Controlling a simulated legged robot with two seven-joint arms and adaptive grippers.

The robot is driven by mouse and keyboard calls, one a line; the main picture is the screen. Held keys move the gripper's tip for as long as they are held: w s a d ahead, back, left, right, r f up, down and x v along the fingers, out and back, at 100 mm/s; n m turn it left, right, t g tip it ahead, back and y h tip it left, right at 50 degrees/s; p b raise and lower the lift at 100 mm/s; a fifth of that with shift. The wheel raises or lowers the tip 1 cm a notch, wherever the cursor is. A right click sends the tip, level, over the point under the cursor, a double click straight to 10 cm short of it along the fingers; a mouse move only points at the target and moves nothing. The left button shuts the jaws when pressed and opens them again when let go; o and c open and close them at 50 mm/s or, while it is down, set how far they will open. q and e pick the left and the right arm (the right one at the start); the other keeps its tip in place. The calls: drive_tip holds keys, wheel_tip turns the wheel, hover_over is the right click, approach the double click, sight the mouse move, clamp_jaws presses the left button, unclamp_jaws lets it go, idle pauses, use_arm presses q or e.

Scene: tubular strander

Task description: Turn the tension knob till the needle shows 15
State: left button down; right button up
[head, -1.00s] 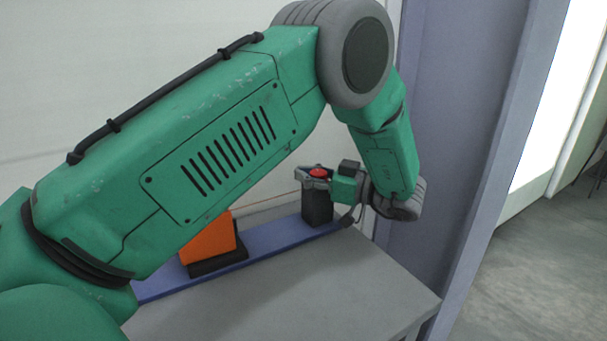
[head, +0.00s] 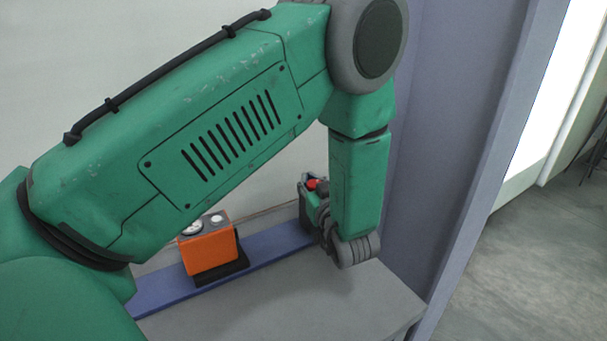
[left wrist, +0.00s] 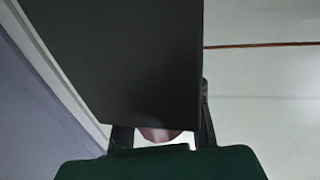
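A red knob (head: 313,184) shows at the right end of the blue rail, partly hidden by my left gripper and forearm. My left gripper (head: 312,190) is at the knob, mostly hidden behind my arm. In the left wrist view its two fingers (left wrist: 163,128) stand apart, with a dull pinkish piece between them that may be the knob; I cannot see firm contact. A dark block (left wrist: 145,60) fills the upper middle of that view. An orange box (head: 211,251) carries a white round dial (head: 192,229); its needle is too small to read. My right gripper is not in view.
The blue rail (head: 270,246) runs along the grey table (head: 290,300), whose front is bare. A bluish-grey post (head: 440,150) stands close to the right of my forearm. A thin reddish line (left wrist: 260,45) crosses the pale wall in the left wrist view.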

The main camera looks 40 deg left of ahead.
use_arm(q)
drive_tip(key=m+t+h, duration=0.1)
drive_tip(key=d+m+t+h, duration=0.1)
drive_tip(key=m+t+h, duration=0.1)
drive_tip(key=f+m+t+h, duration=0.1)
drive_tip(key=t, duration=0.1)
drive_tip(key=shift+w+d+m+h, duration=0.2)
drive_tip(key=shift+w+m+h, duration=0.1)
drive_tip(key=shift+m, duration=0.1)
drive_tip(key=shift+w+d+m+t+h, duration=0.1)
drive_tip(key=shift+d+m+t+h, duration=0.15)
drive_tip(key=shift+m+t+h, duration=0.9)
drive_tip(key=shift+w+d+m+t+h, duration=0.15)
drive_tip(key=shift+m+t+h, duration=0.5)
drive_tip(key=shift+h, duration=0.9)
drive_tip(key=shift+m+h, duration=0.3)
drive_tip(key=c, duration=1.7)
unclamp_jaws()
drive_tip(key=shift+s+r, duration=0.1)
drive_tip(key=o, duration=0.3)
drive_tip(key=shift+s+d+r, duration=0.15)
drive_tip(key=shift+r, duration=0.05)
drive_tip(key=shift+o, duration=0.2)
drive_tip(key=shift+s+r, duration=0.1)
drive_tip(key=shift+d, duration=0.1)
